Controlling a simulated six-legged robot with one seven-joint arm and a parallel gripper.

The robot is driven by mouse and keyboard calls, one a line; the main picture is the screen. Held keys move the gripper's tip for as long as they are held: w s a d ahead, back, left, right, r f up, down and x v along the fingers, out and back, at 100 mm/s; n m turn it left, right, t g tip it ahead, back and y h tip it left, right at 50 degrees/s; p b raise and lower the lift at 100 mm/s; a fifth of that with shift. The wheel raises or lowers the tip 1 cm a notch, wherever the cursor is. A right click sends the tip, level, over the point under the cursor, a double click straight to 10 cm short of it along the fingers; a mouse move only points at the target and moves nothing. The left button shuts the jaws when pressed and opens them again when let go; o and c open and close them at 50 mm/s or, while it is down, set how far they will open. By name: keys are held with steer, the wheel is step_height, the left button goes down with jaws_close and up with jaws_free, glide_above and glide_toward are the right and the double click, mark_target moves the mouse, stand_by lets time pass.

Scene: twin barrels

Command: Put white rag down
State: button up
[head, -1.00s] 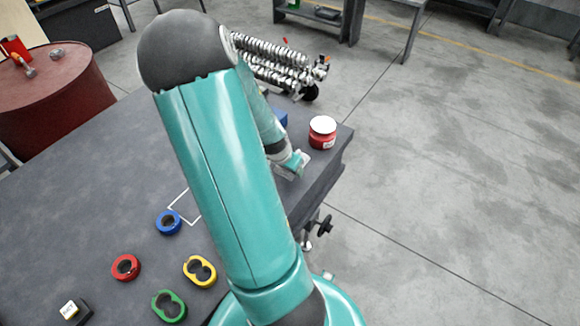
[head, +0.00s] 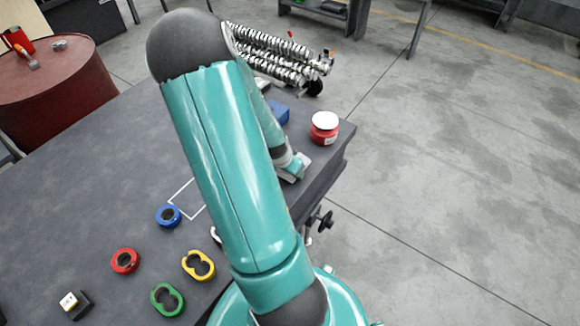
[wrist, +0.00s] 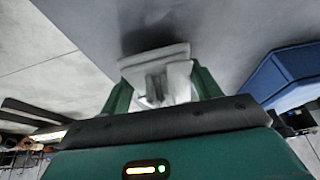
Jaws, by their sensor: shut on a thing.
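The white rag (wrist: 155,72) is folded between the two green fingers of my gripper (wrist: 163,88) in the wrist view. The fingers are shut on it. The rag is close to the dark grey table top, with a dark shadow beside it; I cannot tell whether it touches. In the head view my gripper (head: 296,166) is low near the table's right edge, partly behind my arm, and a pale bit of the rag shows there.
A red jar with a white lid (head: 324,128) stands near the table corner, and a blue box (head: 279,113) is partly behind my arm. Blue (head: 168,217), red (head: 125,261), yellow (head: 198,265) and green (head: 168,300) rings lie on the table (head: 90,180). A red barrel (head: 55,90) stands beyond.

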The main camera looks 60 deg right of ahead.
steer(key=o, duration=1.3)
steer(key=shift+d+r, duration=0.1)
steer(key=shift+r, duration=0.2)
steer(key=v, duration=1.2)
steer(key=shift+r, duration=0.3)
